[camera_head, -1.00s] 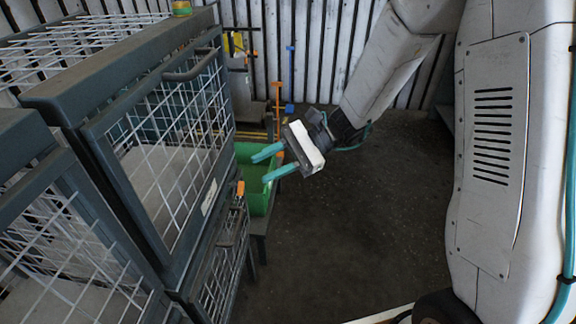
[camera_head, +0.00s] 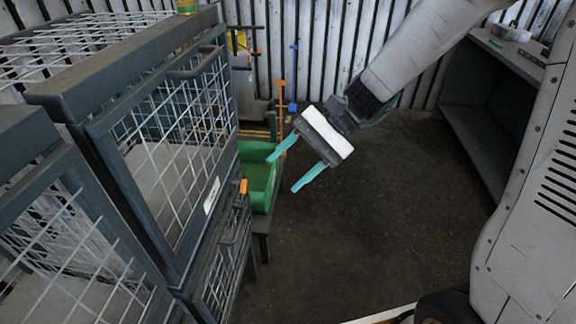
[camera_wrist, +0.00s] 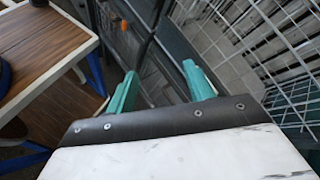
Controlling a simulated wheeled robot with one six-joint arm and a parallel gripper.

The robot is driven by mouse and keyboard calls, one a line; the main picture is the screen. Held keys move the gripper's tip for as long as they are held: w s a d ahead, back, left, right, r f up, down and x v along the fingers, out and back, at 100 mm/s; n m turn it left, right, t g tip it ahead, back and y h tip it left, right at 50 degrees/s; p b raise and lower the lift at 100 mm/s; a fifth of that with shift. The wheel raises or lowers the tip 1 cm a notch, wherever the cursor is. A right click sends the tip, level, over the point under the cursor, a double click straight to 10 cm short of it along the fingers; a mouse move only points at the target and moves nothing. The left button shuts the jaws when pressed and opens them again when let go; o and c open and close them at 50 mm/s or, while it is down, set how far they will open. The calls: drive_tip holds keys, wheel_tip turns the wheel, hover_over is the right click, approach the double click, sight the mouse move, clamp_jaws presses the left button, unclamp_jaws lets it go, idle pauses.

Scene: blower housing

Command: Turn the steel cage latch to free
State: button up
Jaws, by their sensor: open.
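The steel cage (camera_head: 180,150) stands at the left in the head view, with a dark frame, white wire mesh and a grey bar handle (camera_head: 196,66) on its door. An orange piece (camera_head: 243,187) shows at the door's lower right edge; I cannot tell whether it is the latch or how it is turned. My gripper (camera_head: 289,169) is open and empty, in the air to the right of the cage and apart from it. In the wrist view its teal fingers (camera_wrist: 163,90) are spread, with cage mesh (camera_wrist: 270,50) behind at the right.
A green bin (camera_head: 259,178) sits on a low stand beside the cage. A grey shelf unit (camera_head: 490,110) stands at the back right. In the wrist view a wooden-topped bench (camera_wrist: 40,60) with blue legs is at the left. The floor (camera_head: 370,220) between is clear.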

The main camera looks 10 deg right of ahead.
drive_tip(key=shift+o, duration=0.3)
drive_tip(key=shift+m+g+y, duration=0.3)
drive_tip(key=shift+m+y, duration=0.1)
drive_tip(key=shift+m, duration=0.3)
drive_tip(key=f, duration=0.2)
drive_tip(key=w+f, duration=0.1)
drive_tip(key=f, duration=0.2)
drive_tip(key=shift+w+f, duration=0.1)
drive_tip(key=shift+w, duration=0.05)
drive_tip(key=w+f+m+t+y, duration=0.6)
drive_tip(key=w+f+t, duration=0.5)
drive_tip(key=w+f, duration=0.65)
drive_tip(key=a+f+h, duration=0.1)
drive_tip(key=a, duration=0.7)
drive_tip(key=shift+w+f, duration=0.2)
drive_tip(key=shift+w, duration=0.25)
drive_tip(key=shift+c, duration=0.3)
drive_tip(key=c, duration=0.9)
